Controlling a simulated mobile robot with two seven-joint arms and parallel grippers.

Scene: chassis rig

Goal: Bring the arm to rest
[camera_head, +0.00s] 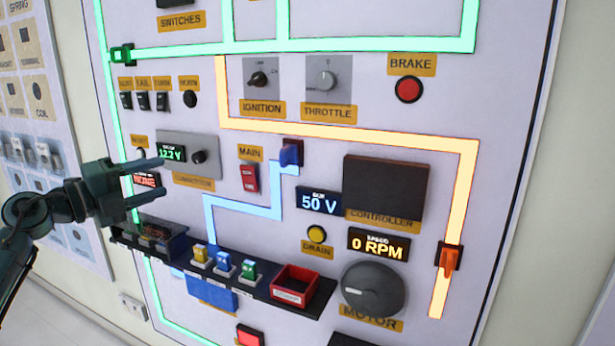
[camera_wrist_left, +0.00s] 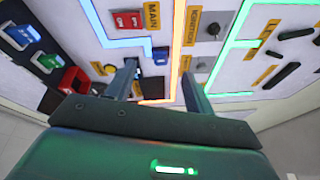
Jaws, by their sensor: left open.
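My left gripper (camera_head: 160,178) reaches in from the left in the head view, in front of the panel's left part. Its two fingers are spread apart and point right, with nothing between them. In the left wrist view the gripper (camera_wrist_left: 158,78) also shows open and empty, with the panel beyond the fingers. In the head view it covers part of the lower left displays. My right gripper is in neither view.
A shelf (camera_head: 262,288) juts from the panel below and right of the gripper, holding colored fuses and a red bin (camera_head: 295,287). The motor knob (camera_head: 373,290), an orange lever (camera_head: 448,258) and a blue connector (camera_head: 291,153) stick out farther right.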

